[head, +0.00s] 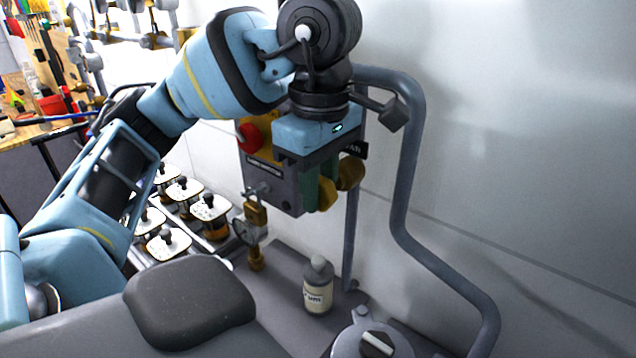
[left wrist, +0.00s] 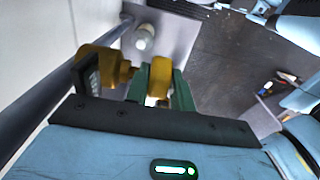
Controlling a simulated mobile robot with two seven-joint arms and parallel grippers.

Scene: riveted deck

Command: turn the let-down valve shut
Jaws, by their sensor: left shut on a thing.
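My left gripper (head: 322,205) reaches down in front of a grey control box (head: 270,180) on the wall side. Its green fingers are shut on a yellow-brass valve handle (left wrist: 160,78), seen between them in the left wrist view. A brass valve body (head: 350,172) sticks out just right of the fingers in the head view, with a dark label plate (head: 354,150) above it, only partly readable. In the left wrist view the brass body (left wrist: 100,62) and a short stem lie left of the fingers. The gripper and arm hide part of the valve. My right gripper is not in view.
A thick grey pipe (head: 408,170) bends down close on the right. A white bottle (head: 318,285) stands below. Several white-topped units (head: 184,189) stand left.

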